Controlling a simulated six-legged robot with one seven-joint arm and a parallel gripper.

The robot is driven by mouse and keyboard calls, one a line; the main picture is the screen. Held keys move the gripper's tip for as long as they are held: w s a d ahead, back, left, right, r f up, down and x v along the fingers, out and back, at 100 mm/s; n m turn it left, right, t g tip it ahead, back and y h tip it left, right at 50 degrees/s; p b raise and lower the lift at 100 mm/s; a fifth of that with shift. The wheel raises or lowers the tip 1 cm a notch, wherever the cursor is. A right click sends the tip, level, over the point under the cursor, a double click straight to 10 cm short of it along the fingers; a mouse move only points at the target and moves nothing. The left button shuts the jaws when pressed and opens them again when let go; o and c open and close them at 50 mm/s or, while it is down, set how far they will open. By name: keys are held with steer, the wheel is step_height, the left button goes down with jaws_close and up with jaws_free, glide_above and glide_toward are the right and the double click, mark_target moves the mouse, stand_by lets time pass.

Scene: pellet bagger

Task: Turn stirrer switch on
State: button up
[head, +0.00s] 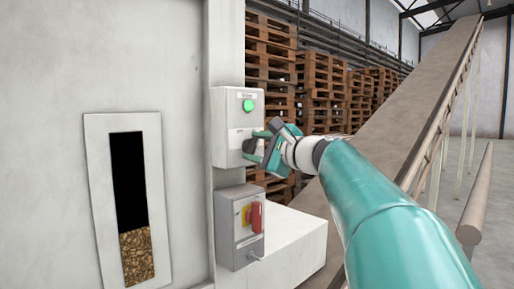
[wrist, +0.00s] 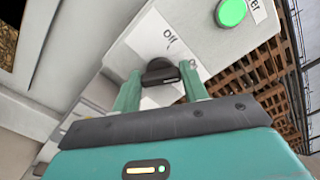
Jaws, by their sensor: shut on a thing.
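The stirrer switch is a black rotary knob (wrist: 160,72) on a light grey control box (head: 225,105). In the wrist view the word "Off" shows beside the knob, and a second label near the right finger is partly hidden. A green round lamp (head: 248,105) is lit on the same box above the knob; it also shows in the wrist view (wrist: 231,12). My gripper (wrist: 162,88) is shut on the knob, with one green finger on each side of it. In the head view my gripper (head: 258,146) hides most of the knob.
Below is a grey box with a red rotary switch (head: 256,217) on a yellow plate. A white ledge (head: 290,238) juts out beside it. A window (head: 128,200) in the white wall shows pellets. Pallet stacks (head: 270,60) and a sloping conveyor (head: 410,95) stand behind.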

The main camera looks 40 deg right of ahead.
steer(key=o, duration=1)
steer(key=shift+s, duration=0.1)
steer(key=s, duration=1.3)
steer(key=shift+s+d, duration=0.2)
steer(key=shift+s, duration=0.1)
steer(key=shift+f, duration=0.1)
